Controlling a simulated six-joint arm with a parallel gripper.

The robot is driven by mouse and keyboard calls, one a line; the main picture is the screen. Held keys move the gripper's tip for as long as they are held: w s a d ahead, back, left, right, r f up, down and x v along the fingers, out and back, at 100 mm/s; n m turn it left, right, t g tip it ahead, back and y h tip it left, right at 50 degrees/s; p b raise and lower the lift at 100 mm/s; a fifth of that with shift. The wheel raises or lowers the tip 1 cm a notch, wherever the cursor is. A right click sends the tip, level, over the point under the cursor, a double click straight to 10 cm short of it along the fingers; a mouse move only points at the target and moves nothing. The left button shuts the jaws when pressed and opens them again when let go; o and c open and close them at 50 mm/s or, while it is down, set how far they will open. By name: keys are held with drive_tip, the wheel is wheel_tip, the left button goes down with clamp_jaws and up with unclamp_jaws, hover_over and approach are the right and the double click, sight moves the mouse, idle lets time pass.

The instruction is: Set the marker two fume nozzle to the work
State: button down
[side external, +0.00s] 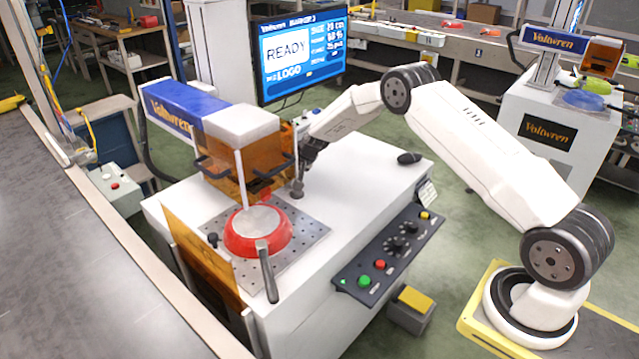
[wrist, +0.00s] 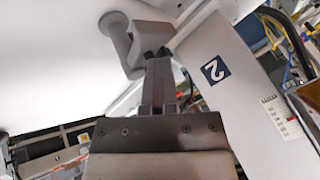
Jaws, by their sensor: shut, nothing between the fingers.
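My gripper (side external: 308,160) is low over the white bench, right of the amber-shielded marker head (side external: 225,170). In the wrist view its fingers (wrist: 158,65) are together, with nothing between them. A grey fitting that looks like the fume nozzle (wrist: 150,38) is just beyond the fingertips, with a round-flanged stub to its left. I cannot tell whether the fingers touch it. In the side view a small grey post (side external: 297,187) stands below my gripper. A red pan (side external: 258,232) with a grey inside sits on the perforated plate (side external: 305,236), its handle toward the front.
A white column marked "2" (wrist: 213,69) rises close beside my fingers. The monitor (side external: 298,55) reads READY. A button panel (side external: 390,255) runs along the bench front, and a dark mouse-like object (side external: 409,158) lies at the right. The bench's right half is mostly clear.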

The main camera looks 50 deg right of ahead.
drive_tip(key=shift+s+d+n, duration=0.1)
drive_tip(key=shift+s+n, duration=0.05)
drive_tip(key=shift+n, duration=0.15)
drive_tip(key=shift+s+d+r+n+y, duration=0.65)
drive_tip(key=shift+s+d, duration=2)
drive_tip(key=shift+d, duration=2.25)
drive_tip(key=v, duration=1)
drive_tip(key=s+a+r+n+g, duration=0.1)
drive_tip(key=s+a, duration=0.4)
drive_tip(key=a, duration=0.4)
drive_tip(key=s+a+r+n+g, duration=0.2)
drive_tip(key=s+a, duration=0.4)
drive_tip(key=a, duration=0.3)
drive_tip(key=shift+s+h, duration=0.25)
drive_tip(key=shift+h, duration=0.1)
drive_tip(key=shift+n, duration=0.25)
